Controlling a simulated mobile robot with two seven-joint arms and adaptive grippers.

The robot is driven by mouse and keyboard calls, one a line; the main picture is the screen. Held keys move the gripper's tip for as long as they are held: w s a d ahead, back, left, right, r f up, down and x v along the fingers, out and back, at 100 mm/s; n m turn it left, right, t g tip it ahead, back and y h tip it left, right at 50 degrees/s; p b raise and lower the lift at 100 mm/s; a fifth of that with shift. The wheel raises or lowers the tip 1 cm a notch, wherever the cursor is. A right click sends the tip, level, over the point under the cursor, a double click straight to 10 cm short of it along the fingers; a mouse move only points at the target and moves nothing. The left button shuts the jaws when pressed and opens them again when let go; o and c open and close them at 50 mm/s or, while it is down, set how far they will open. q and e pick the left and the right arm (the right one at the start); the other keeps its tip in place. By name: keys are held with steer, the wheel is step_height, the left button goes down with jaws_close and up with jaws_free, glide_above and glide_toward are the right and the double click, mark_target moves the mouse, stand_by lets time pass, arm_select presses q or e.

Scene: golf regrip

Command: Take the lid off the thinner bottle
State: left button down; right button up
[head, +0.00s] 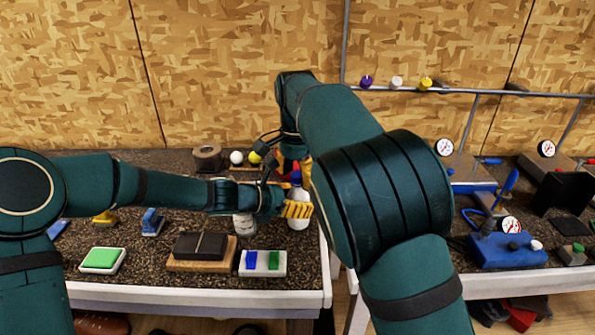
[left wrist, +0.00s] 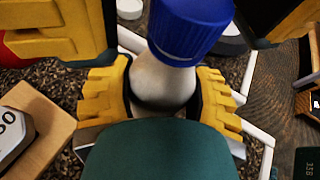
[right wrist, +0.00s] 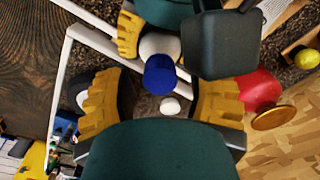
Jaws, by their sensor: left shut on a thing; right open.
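A slim white bottle (left wrist: 165,78) with a blue lid (left wrist: 190,30) stands between the yellow fingers of my left gripper (left wrist: 165,100), which is shut on its body. In the right wrist view the blue lid (right wrist: 160,75) is on the bottle (right wrist: 160,45). My right gripper (right wrist: 158,98) is open, with its two fingers spread wide on either side of the lid and apart from it. In the head view the bottle (head: 298,196) is beside my left gripper (head: 298,209), and my right arm hides most of the right gripper.
A red rounded object (right wrist: 258,90) is close to my right gripper's right finger. A whitish container (head: 243,226) stands near my left wrist. A tray with blue and green blocks (head: 263,263) and a dark block on a wooden board (head: 201,250) lie in front. A gap separates the two tables.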

jaws_close()
steer(key=n, duration=0.3)
stand_by(0.3)
steer(key=shift+c, duration=0.5)
jaws_free()
